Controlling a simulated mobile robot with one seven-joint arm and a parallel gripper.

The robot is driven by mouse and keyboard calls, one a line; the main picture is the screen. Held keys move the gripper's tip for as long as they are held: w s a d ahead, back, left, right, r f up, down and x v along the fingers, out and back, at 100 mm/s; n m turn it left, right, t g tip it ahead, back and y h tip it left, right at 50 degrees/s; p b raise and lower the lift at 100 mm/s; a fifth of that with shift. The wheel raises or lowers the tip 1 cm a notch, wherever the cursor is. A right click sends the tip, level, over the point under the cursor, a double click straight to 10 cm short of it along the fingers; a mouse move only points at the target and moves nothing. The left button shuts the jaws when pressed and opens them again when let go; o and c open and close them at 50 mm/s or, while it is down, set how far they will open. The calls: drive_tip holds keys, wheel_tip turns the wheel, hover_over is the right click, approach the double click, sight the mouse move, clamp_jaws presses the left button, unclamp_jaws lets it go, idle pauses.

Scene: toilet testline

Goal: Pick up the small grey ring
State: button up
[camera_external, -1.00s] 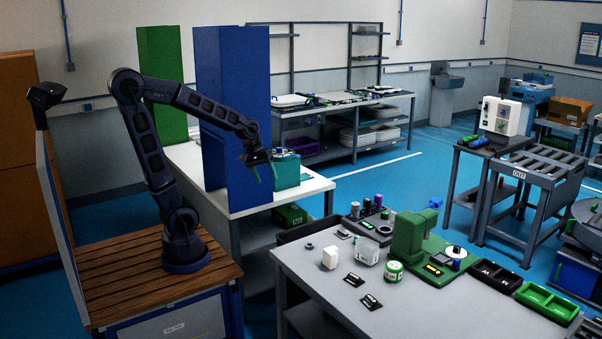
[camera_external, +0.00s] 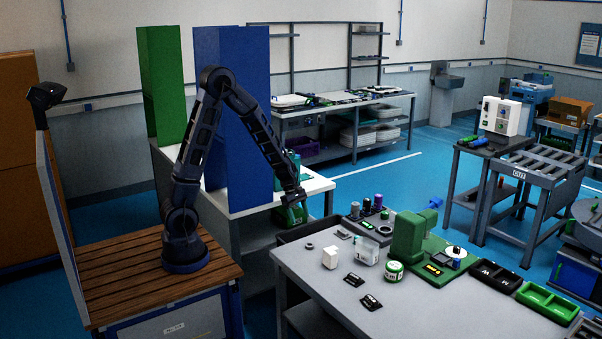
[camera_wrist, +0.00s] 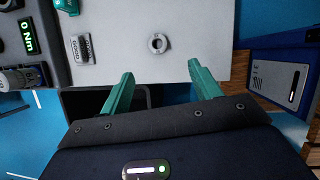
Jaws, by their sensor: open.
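The small grey ring (camera_wrist: 158,43) lies flat on the light grey table top, with its hole visible, ahead of the fingertips in the wrist view. In the external view the ring (camera_external: 310,246) is near the table's back left edge. My gripper (camera_wrist: 160,72) has two green fingers spread wide with nothing between them. In the external view my gripper (camera_external: 298,215) hangs above and behind that table edge, apart from the ring.
The table (camera_external: 300,265) also holds a white block (camera_external: 330,258), a clear container (camera_external: 367,250), a green-and-white round tin (camera_external: 393,271) and a green machine (camera_external: 408,238). Bare surface surrounds the ring.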

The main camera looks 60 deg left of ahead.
sight(309, 244)
drive_tip(key=shift+n, duration=0.5)
drive_tip(key=shift+w+a+x, duration=0.1)
drive_tip(key=shift+x, duration=2.05)
drive_tip(key=shift+w+a+x, duration=0.1)
drive_tip(key=shift+a+x, duration=0.05)
drive_tip(key=shift+x, duration=1.95)
drive_tip(key=shift+w+a+x, duration=0.1)
drive_tip(key=shift+x, duration=2.05)
drive_tip(key=shift+f, duration=0.1)
drive_tip(key=c, duration=1.1)
